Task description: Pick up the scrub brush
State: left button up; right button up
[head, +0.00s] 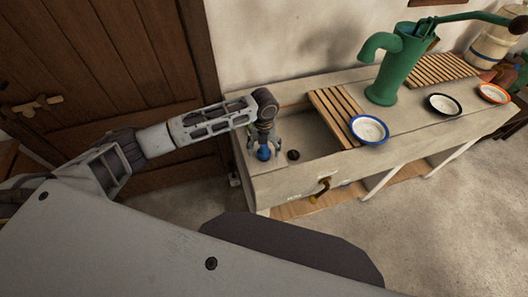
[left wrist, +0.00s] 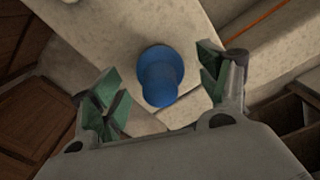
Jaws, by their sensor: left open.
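The scrub brush appears to be the blue, knob-shaped thing (head: 264,153) on the left ledge of the stone sink (head: 285,185). In the left wrist view the blue brush (left wrist: 160,78) shows a round, wider part and a narrower knob; its bristles are not visible. My left gripper (head: 265,146) is above the brush, pointing down, with its fingers to either side. In the left wrist view the left gripper (left wrist: 163,85) is open and empty, with the brush between and beyond its green-padded fingers. I cannot see contact. My right gripper is not in view.
A small dark round thing (head: 293,155) lies in the basin area right of the gripper. A wooden slatted rack (head: 333,117), a blue-rimmed plate (head: 369,129) and a green pump (head: 390,70) stand farther right. A brown door (head: 100,60) is behind my arm.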

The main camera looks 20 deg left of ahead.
pick_arm(q)
jog(key=shift+f, duration=1.15)
jog(key=shift+c, duration=0.3)
jog(key=c, duration=1.1)
jog(key=shift+r, duration=0.1)
jog(key=shift+r+b, duration=0.35)
jog(key=shift+r, duration=4.6)
